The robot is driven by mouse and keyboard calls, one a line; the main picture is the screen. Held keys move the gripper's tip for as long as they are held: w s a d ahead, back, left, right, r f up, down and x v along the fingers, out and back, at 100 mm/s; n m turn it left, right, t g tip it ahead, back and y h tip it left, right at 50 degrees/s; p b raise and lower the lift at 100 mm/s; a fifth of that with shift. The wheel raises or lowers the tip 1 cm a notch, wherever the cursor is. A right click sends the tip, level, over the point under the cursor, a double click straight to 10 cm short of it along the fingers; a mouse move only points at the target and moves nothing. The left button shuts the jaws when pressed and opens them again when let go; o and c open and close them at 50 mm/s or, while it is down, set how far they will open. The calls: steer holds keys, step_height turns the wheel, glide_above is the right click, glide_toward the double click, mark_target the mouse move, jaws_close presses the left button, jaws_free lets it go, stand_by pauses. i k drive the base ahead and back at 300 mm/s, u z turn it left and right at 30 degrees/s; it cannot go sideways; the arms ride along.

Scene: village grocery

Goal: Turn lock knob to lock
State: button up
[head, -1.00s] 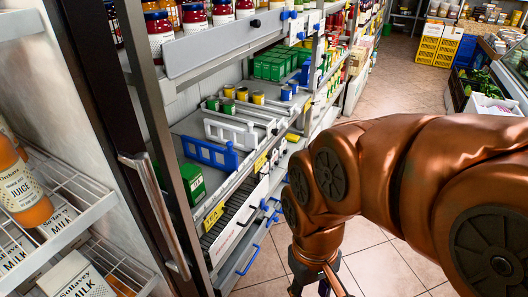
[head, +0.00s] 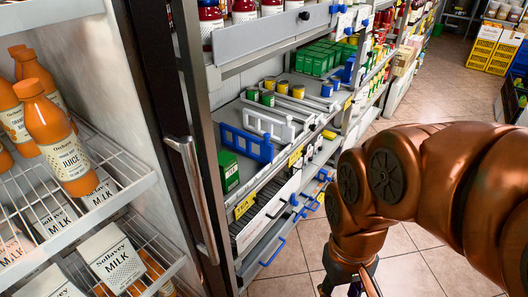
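No part is clearly marked as the lock knob. A small black knob (head: 304,15) sits on the grey front rail of the upper shelf in the head view, but I cannot tell whether it is a lock. My gripper (head: 350,286) hangs low at the bottom edge of the head view, below and to the right of that knob and apart from the shelves. Its fingertips are cut off by the frame, so its opening does not show.
A dark-framed door with a metal handle (head: 194,195) stands left of centre. Left of it, wire racks (head: 126,196) hold juice bottles (head: 50,125) and milk cartons (head: 111,258). A shelf unit with blue-handled drawers stands beyond.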

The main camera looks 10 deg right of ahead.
mark_target(312, 127)
steer(key=u, duration=0.05)
steer(key=k, duration=0.5)
steer(key=z, duration=1.3)
steer(key=i, duration=0.95)
steer(key=u, duration=2.2)
